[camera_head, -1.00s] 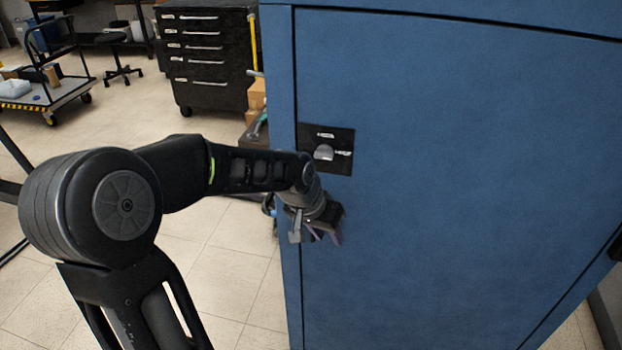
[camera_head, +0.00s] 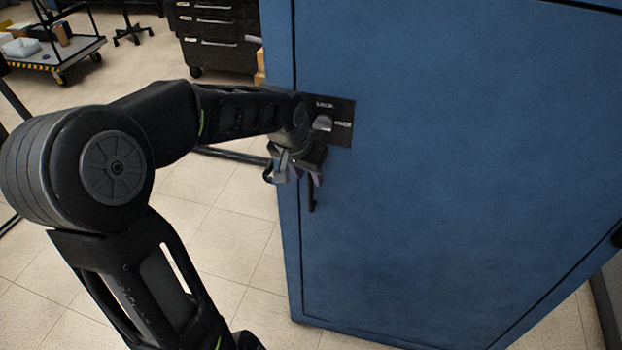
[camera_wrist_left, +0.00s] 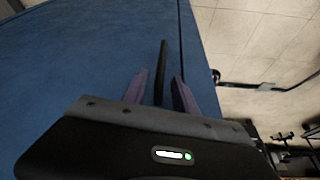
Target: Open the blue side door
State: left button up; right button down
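The blue side door (camera_head: 450,200) fills the right of the head view and looks closed. A black lock plate (camera_head: 343,108) with a silver knob sits near its left edge. Below it is a slim black vertical handle (camera_head: 311,196), its upper part hidden by my left gripper (camera_head: 314,180). In the left wrist view, the handle (camera_wrist_left: 162,62) reaches between the two purple fingers of my left gripper (camera_wrist_left: 160,78). The fingers are apart, with a gap seen on each side of the handle. My right gripper is not in view.
A black drawer cabinet (camera_head: 222,45) stands behind the door's left side. A wheeled cart (camera_head: 55,52) is at the far left. Tiled floor (camera_head: 225,245) lies open left of the blue cabinet. A dark floor-level bar (camera_head: 232,155) runs behind my arm.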

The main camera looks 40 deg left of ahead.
pick_arm(q)
jog(key=shift+x, duration=1.8)
grip_shut()
